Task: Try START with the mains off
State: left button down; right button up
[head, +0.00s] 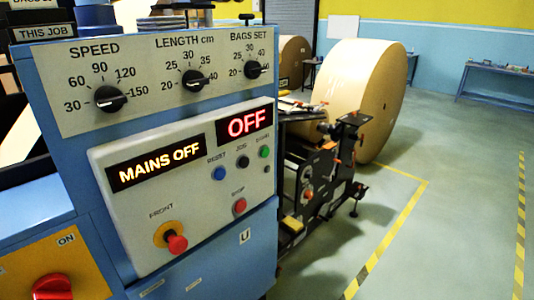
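The blue machine cabinet's control panel (190,230) fills the left and middle of the head view. A small green button (264,152) sits at its upper right, under a blurred label that looks like START. A red rotary switch (53,288) on a yellow plate is at the lower left, cut off by the frame. An ON mark shows above it; its exact position is hard to tell. Neither gripper is in view.
Near the green button are a blue RESET button (219,173), a black JOG button (243,162), a red STOP button (239,207) and a red FRONT mushroom button (176,243). Three dials top the panel. A large kraft roll (355,100) stands behind; floor at right is clear.

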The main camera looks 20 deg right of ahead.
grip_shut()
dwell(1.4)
